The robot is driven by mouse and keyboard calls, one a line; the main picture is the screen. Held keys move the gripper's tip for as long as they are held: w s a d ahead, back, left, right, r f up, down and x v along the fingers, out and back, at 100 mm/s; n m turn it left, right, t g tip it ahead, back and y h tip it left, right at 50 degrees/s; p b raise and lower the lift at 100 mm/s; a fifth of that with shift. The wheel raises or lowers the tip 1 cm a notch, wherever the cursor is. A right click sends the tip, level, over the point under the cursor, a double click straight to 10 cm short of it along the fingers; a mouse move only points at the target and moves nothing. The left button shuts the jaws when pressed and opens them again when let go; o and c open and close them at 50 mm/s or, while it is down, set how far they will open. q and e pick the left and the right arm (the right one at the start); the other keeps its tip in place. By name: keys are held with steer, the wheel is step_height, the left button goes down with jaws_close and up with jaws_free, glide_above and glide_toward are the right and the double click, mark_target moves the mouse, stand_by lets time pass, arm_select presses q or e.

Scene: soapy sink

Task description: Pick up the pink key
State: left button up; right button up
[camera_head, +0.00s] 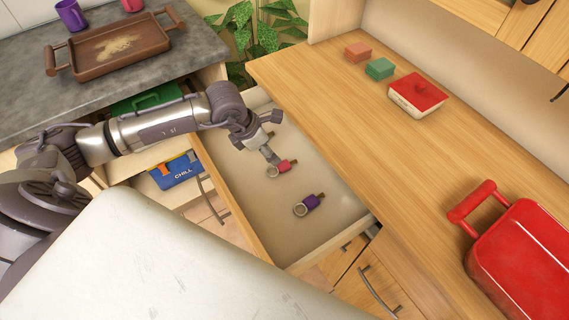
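The pink key (287,166) lies in the open drawer (258,200), with its ring toward the left. A purple key (311,203) lies nearer in the same drawer. My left gripper (272,136) reaches in from the left over the drawer, its fingers spread apart. The lower fingertip is right by the pink key and overlaps its edge in the picture; I cannot tell whether it touches. Nothing shows between the fingers. My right gripper is not in view.
A wooden counter right of the drawer holds an orange block (358,51), a green block (379,69), a red-lidded box (417,93) and a red case (525,255). A brown tray (120,45) and a purple mug (71,15) stand on the grey counter.

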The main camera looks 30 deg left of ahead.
mark_target(281, 166)
arm_select(q)
steer(key=x, duration=0.3)
steer(key=shift+w+d+f, duration=0.1)
steer(key=shift+f, duration=0.2)
steer(key=shift+w+d+f+p, duration=0.15)
steer(key=shift+f+p, duration=0.2)
steer(key=shift+f, duration=0.2)
steer(key=x, duration=0.3)
steer(key=shift+d+f+p, duration=0.1)
steer(key=shift+f+p, duration=0.25)
steer(key=shift+p, duration=0.05)
steer(key=shift+w+f, duration=0.1)
steer(key=shift+f, duration=0.25)
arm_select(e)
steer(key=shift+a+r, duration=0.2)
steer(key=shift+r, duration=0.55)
arm_select(q)
steer(key=shift+c, duration=0.3)
steer(key=c, duration=1)
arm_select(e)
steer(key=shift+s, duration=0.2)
